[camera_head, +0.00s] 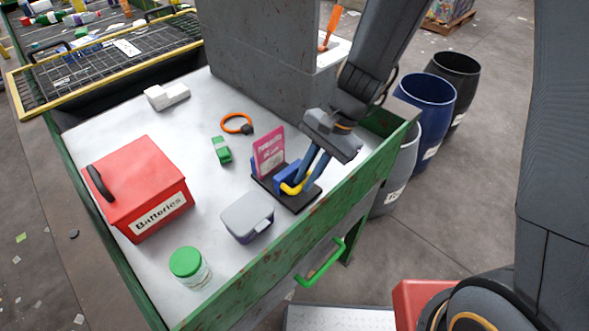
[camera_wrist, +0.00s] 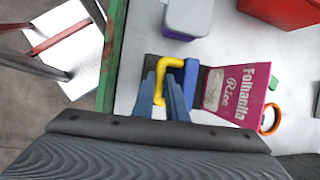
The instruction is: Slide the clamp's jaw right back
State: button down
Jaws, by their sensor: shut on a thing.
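The clamp has a dark flat base (camera_head: 300,205), a blue jaw (camera_head: 284,174) and a yellow handle (camera_head: 290,189). It stands on the white worktop near the green rim. A pink rice packet (camera_head: 268,152) stands upright at the clamp, on the far side of the jaw. In the wrist view the blue jaw (camera_wrist: 191,78) is beside the packet (camera_wrist: 232,97); I cannot tell whether they touch. My gripper (camera_head: 305,181) reaches down from the right, shut on the yellow handle. In the wrist view the handle (camera_wrist: 172,60) passes at the fingertips (camera_wrist: 160,95).
A red batteries box (camera_head: 135,185), a grey-lidded tub (camera_head: 247,215), a green-lidded jar (camera_head: 189,268), a green block (camera_head: 221,150), an orange ring (camera_head: 237,123) and a white piece (camera_head: 166,96) lie around. A grey column (camera_head: 255,60) stands behind. The green rim (camera_head: 330,200) borders the worktop.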

jog(key=shift+s+d, duration=0.95)
jog(key=shift+d, duration=0.1)
jog(key=c, duration=1.8)
grip_release()
jog(key=shift+d, duration=0.2)
jog(key=shift+o, duration=0.2)
jog(key=shift+a, duration=0.1)
jog(key=shift+r, duration=0.1)
jog(key=shift+w+r, duration=0.15)
jog(key=shift+r, duration=0.2)
jog(key=b+v, duration=0.1)
jog(key=v, duration=0.6)
